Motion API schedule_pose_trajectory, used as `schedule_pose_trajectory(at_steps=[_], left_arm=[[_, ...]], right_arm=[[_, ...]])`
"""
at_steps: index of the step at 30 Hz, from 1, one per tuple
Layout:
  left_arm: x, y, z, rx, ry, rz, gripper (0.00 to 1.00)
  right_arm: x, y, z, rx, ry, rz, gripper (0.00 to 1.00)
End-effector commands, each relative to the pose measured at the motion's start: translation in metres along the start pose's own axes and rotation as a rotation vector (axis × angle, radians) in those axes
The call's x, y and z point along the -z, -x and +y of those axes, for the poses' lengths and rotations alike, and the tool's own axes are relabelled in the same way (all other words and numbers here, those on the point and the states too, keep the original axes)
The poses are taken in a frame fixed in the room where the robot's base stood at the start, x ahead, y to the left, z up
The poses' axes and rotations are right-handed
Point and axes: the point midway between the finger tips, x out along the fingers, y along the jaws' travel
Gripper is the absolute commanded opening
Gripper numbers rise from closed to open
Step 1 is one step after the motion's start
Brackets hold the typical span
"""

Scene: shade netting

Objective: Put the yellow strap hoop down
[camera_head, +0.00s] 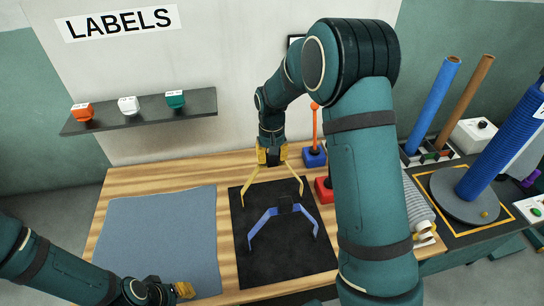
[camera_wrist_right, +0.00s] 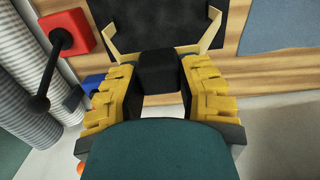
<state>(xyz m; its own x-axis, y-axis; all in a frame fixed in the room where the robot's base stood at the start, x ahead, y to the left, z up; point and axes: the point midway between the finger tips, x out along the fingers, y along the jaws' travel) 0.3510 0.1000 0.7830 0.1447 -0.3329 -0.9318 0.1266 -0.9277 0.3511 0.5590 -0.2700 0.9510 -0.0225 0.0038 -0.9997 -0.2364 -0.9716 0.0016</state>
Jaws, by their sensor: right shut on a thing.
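The yellow strap hoop (camera_head: 291,176) is an angular band with two splayed legs and a black block at its middle. My right gripper (camera_head: 270,157) is shut on that block, with the legs pointing down toward the black mat (camera_head: 262,265). In the right wrist view the hoop (camera_wrist_right: 206,43) spreads from the block between the yellow finger pads of my right gripper (camera_wrist_right: 160,80). I cannot tell whether its legs touch the mat. A blue strap hoop (camera_head: 267,217) lies on the mat nearer me. My left gripper (camera_head: 180,291) is low at left, its jaw opening unclear.
A grey-blue cloth (camera_head: 160,235) covers the wooden table's left part. Red (camera_head: 323,190) and blue (camera_head: 314,158) bases stand right of the mat. A blue roll on a round grey plate (camera_head: 450,207) is farther right. A shelf (camera_head: 140,112) holds small coloured items.

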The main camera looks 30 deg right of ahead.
Motion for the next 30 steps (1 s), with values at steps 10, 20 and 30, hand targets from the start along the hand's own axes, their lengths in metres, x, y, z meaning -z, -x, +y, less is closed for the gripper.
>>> schedule_pose_trajectory(at_steps=[10,20,30], left_arm=[[-0.001,-0.001,0.0,0.0,0.0,-0.001,0.39],[0.0,0.0,0.0,0.0,0.0,-0.001,0.39],[0.004,0.008,0.003,0.001,0.002,0.007,0.39]], right_arm=[[0.0,-0.002,0.0,0.0,0.0,0.001,0.59],[0.0,-0.001,0.0,0.0,0.0,0.001,0.61],[0.001,0.049,0.0,0.002,-0.001,0.007,0.61]])
